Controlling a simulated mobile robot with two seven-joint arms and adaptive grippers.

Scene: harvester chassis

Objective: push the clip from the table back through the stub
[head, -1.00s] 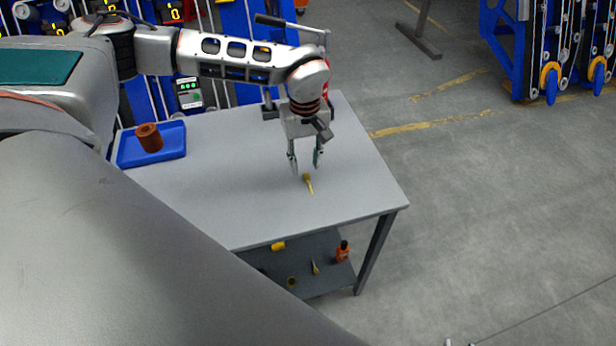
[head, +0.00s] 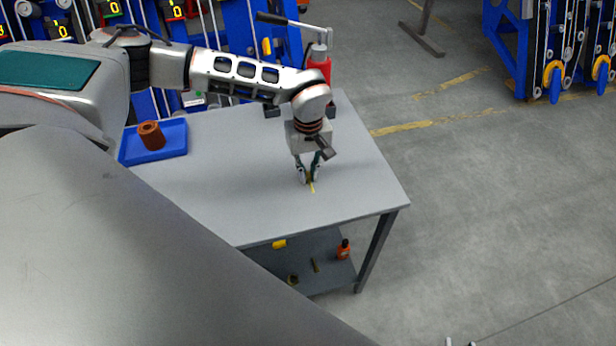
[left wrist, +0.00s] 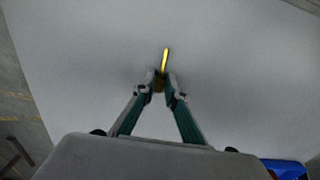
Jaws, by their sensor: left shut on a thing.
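The clip (head: 312,188) is a small yellow piece on the grey table (head: 230,195). My left gripper (head: 309,178) points down at the table top and is shut on the clip. In the left wrist view the fingertips (left wrist: 160,84) close around the clip's thicker end, and its thin yellow end (left wrist: 165,60) sticks out beyond them. I cannot tell whether the clip still touches the table. A brown cylindrical part (head: 151,136) with a hole in its top stands in the blue tray; I cannot tell whether it is the stub. My right gripper is not in view.
The blue tray (head: 178,154) lies at the table's left. A red device with a lever (head: 318,66) stands at the table's far edge. The lower shelf holds an orange bottle (head: 344,249) and small yellow items. The table's middle is clear.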

